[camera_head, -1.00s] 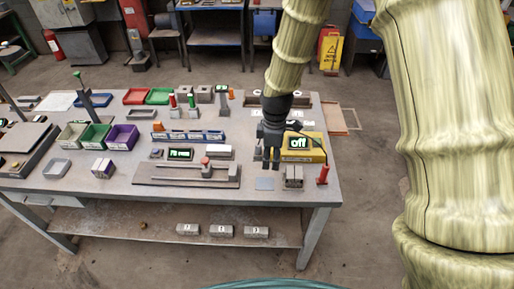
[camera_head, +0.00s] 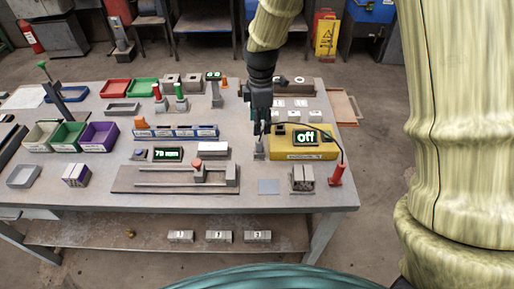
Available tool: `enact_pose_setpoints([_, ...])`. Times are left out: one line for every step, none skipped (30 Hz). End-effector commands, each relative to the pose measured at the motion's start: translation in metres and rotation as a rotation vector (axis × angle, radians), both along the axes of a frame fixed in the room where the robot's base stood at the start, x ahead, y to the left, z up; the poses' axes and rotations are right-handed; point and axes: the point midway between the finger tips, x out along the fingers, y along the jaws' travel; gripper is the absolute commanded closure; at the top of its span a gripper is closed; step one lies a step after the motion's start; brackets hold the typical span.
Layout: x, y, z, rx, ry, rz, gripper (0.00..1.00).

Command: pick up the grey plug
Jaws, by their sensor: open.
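A small grey upright piece (camera_head: 259,150), which looks like the grey plug, stands on the table just left of the yellow box (camera_head: 290,155) with the "off" display. My gripper (camera_head: 262,130) is open and points down right above it. The fingertips are close to its top; I cannot tell whether they touch it. Nothing shows held between the fingers.
A red plug-like piece (camera_head: 337,173) on a dark cable stands right of the yellow box. A slide gauge (camera_head: 180,179) is to the left.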

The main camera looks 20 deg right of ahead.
Motion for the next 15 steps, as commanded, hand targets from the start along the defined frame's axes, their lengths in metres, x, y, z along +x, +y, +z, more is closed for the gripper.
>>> enact_pose_setpoints([0.0, 0.0, -0.007, 0.0, -0.001, 0.0, 0.51])
enact_pose_setpoints([0.0, 0.0, -0.008, 0.0, -0.001, 0.0, 0.51])
enact_pose_setpoints([0.0, 0.001, -0.009, 0.0, 0.0, 0.001, 0.51])
enact_pose_setpoints([0.0, 0.001, -0.01, 0.0, 0.0, 0.002, 0.51])
enact_pose_setpoints([0.0, 0.001, -0.011, 0.0, 0.0, 0.002, 0.51])
enact_pose_setpoints([0.0, 0.001, -0.013, 0.0, 0.001, 0.002, 0.51])
enact_pose_setpoints([0.0, 0.002, -0.016, 0.0, 0.001, 0.003, 0.51])
enact_pose_setpoints([0.0, 0.002, -0.019, 0.0, 0.002, 0.003, 0.51])
enact_pose_setpoints([0.0, 0.002, -0.023, 0.0, 0.002, 0.003, 0.51])
enact_pose_setpoints([0.0, 0.002, -0.027, 0.0, 0.003, 0.003, 0.51])
enact_pose_setpoints([0.0, 0.002, -0.031, 0.0, 0.003, 0.003, 0.51])
enact_pose_setpoints([0.0, 0.002, -0.036, -0.001, 0.002, 0.003, 0.51])
enact_pose_setpoints([0.0, 0.002, -0.04, -0.001, 0.002, 0.003, 0.51])
enact_pose_setpoints([0.0, 0.002, -0.043, -0.001, 0.002, 0.003, 0.51])
enact_pose_setpoints([0.0, 0.002, -0.048, -0.001, 0.002, 0.002, 0.51])
